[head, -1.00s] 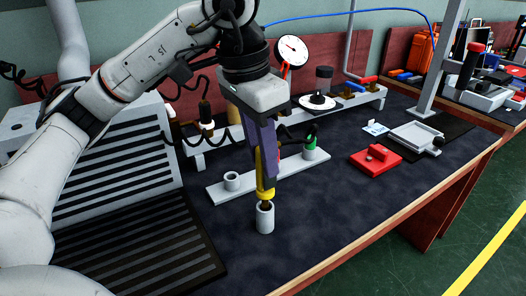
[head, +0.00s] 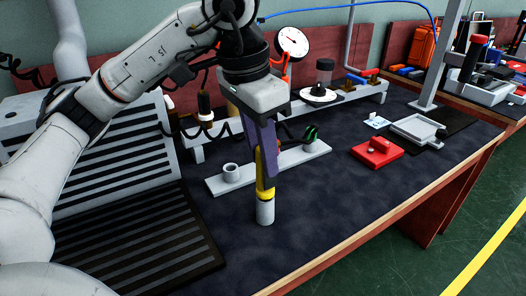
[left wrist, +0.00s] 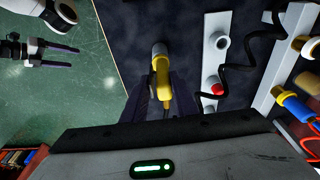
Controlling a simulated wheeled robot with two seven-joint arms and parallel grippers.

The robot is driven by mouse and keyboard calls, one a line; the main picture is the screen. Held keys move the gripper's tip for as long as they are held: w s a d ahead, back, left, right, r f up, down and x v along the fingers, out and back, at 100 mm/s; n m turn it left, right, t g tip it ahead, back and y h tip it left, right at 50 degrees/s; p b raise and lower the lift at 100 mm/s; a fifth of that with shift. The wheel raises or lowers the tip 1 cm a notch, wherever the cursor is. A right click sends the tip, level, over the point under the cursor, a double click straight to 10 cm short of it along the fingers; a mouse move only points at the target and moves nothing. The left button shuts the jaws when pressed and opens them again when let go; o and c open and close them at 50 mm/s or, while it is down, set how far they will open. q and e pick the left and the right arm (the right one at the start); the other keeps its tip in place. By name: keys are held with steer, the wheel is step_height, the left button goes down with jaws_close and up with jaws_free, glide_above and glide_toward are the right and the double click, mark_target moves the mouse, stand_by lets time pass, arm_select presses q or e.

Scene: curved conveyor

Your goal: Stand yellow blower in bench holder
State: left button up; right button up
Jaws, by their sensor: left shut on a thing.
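The yellow blower (head: 260,176) is upright in my left gripper (head: 262,165), which is shut on it. Its lower end meets the top of a pale grey cylindrical holder (head: 265,212) on the dark bench; its dark tip is hidden, apparently inside the holder. In the left wrist view the blower (left wrist: 161,82) lies between the purple fingers, over the mouth of the holder (left wrist: 159,48). My right gripper (left wrist: 75,57) shows at the upper left of that view, open and empty, over the green floor.
A red block (head: 377,152) and grey tray (head: 418,130) lie to the right. A striped black panel (head: 135,240) is at left. The bench front is clear.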

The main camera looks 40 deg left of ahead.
arm_select(q)
steer(key=shift+f+b, duration=0.35)
steer(key=shift+f, duration=0.1)
arm_select(e)
steer(key=shift+w, duration=0.2)
arm_select(q)
steer(key=o, duration=0.9)
arm_select(e)
steer(key=shift+r, duration=0.1)
arm_select(q)
steer(key=r+p, duration=0.1)
steer(key=r, duration=0.2)
steer(key=s+r+p, duration=0.1)
steer(key=r+p, duration=0.1)
steer(key=r, duration=0.1)
steer(key=r+p, duration=0.1)
steer(key=r, duration=0.3)
steer(key=shift+s+a+r, duration=0.1)
steer(key=shift+s+a, duration=0.2)
steer(key=shift+a, duration=0.05)
arm_select(e)
steer(key=shift+s+d+r+n, duration=0.1)
steer(key=shift+d+r+n, duration=0.2)
steer(key=shift+r, duration=0.4)
